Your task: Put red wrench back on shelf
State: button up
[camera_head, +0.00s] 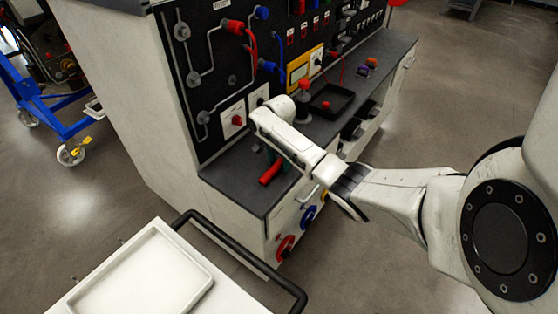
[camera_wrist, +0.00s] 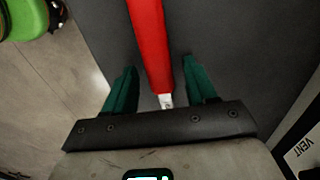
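The red wrench (camera_head: 270,173) lies at the near left end of the dark shelf (camera_head: 233,178) of the test bench, its red end close to the front edge. In the wrist view the wrench (camera_wrist: 150,45) runs down from the top edge and ends in a small silver tip. My gripper (camera_wrist: 160,66) is open, with one green finger on each side of the wrench and gaps between. Whether the fingers are level with it or above it I cannot tell. In the head view my arm hides most of the gripper.
The bench's upright panel (camera_head: 205,75) with hoses and knobs rises close behind the shelf. A black tray (camera_head: 331,101) sits further along the shelf. A white cart (camera_head: 142,275) with a black handle stands in front at the lower left. Red and blue valve wheels (camera_head: 285,248) are below the shelf.

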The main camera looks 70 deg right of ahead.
aim_at(279, 162)
jog(key=shift+o, duration=0.8)
notch_tip(279, 162, up, 7)
jog(key=p, duration=0.7)
dwell(0.3)
